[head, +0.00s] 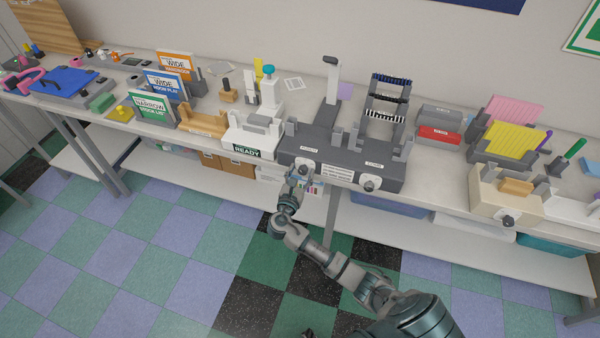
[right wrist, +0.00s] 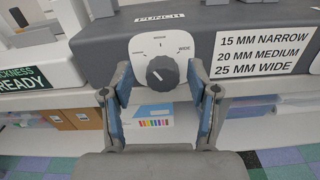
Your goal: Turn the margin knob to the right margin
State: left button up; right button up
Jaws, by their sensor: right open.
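The margin knob (right wrist: 162,73) is a dark round dial on a white plate below the PUNCH label. Its small pale mark seems to lie left of centre, but I cannot tell the exact setting. The plate reads WIDE at its right; the other labels are too small to read surely. In the head view this knob's plate (head: 305,166) is on the front of the dark grey machine (head: 330,152). My right gripper (head: 296,178) is open in front of it. In the right wrist view its fingers stand apart on either side of the knob. My left gripper is not in view.
A second knob (head: 369,183) sits further right under COMB. A white label (right wrist: 265,48) lists 15 mm narrow, 20 mm medium, 25 mm wide. A READY display (head: 246,151) is at the left. WIDE and NARROW signs (head: 152,108) stand further left. The floor before the bench is clear.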

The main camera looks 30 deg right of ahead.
jog(key=shift+w+d, duration=0.1)
jog(key=shift+d, duration=0.4)
jog(key=shift+d+f, duration=0.2)
jog(key=shift+d, duration=0.1)
jog(key=shift+a+r, duration=0.1)
jog(key=shift+a, duration=0.25)
jog(key=c, duration=0.5)
jog(key=shift+a+r, duration=0.1)
jog(key=shift+a, duration=0.25)
grip_shut()
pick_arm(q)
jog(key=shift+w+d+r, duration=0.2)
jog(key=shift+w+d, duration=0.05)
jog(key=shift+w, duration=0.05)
pick_arm(e)
jog(key=shift+d, duration=0.1)
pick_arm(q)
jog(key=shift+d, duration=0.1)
pick_arm(e)
jog(key=shift+d, duration=0.1)
